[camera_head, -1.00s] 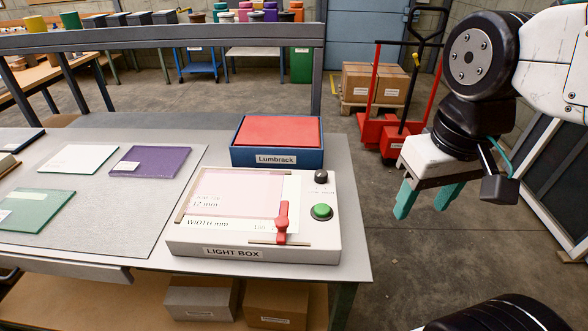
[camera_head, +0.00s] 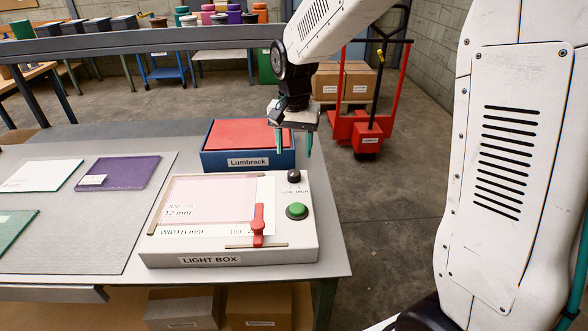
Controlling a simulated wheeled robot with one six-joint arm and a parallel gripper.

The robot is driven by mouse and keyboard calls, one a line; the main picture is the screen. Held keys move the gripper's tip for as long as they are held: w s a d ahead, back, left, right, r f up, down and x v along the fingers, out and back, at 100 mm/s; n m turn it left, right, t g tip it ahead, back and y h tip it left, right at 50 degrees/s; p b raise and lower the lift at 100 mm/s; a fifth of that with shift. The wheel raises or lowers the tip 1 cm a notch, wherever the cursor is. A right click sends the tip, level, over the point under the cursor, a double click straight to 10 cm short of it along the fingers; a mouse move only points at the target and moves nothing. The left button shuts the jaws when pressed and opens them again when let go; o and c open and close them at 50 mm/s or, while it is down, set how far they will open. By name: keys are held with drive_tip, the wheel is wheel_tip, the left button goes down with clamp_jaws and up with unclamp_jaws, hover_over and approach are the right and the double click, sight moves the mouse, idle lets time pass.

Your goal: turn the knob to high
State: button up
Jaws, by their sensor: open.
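The light box (camera_head: 200,259) is a white box on the table. Its small black knob (camera_head: 294,176) sits at the top right, with small "LOW" and "HIGH" lettering just below it. Which way the knob points is too small to tell. A green button (camera_head: 297,211) lies below the knob, and a red slider (camera_head: 258,225) stands to the left of the button. My gripper (camera_head: 294,150) is open and empty, with teal fingers pointing down. In the picture it shows just above the knob, in front of the blue box, and appears apart from the knob.
A blue Lumbrack box (camera_head: 248,161) with a red top stands behind the light box. Purple (camera_head: 117,172), white and green plates lie on the left of the table (camera_head: 325,250). A red pallet truck (camera_head: 362,135) with cartons stands on the floor behind.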

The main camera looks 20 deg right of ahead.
sight(294, 172)
wheel_tip(294, 172, down, 8)
drive_tip(key=shift+r, duration=0.25)
drive_tip(key=c, duration=1)
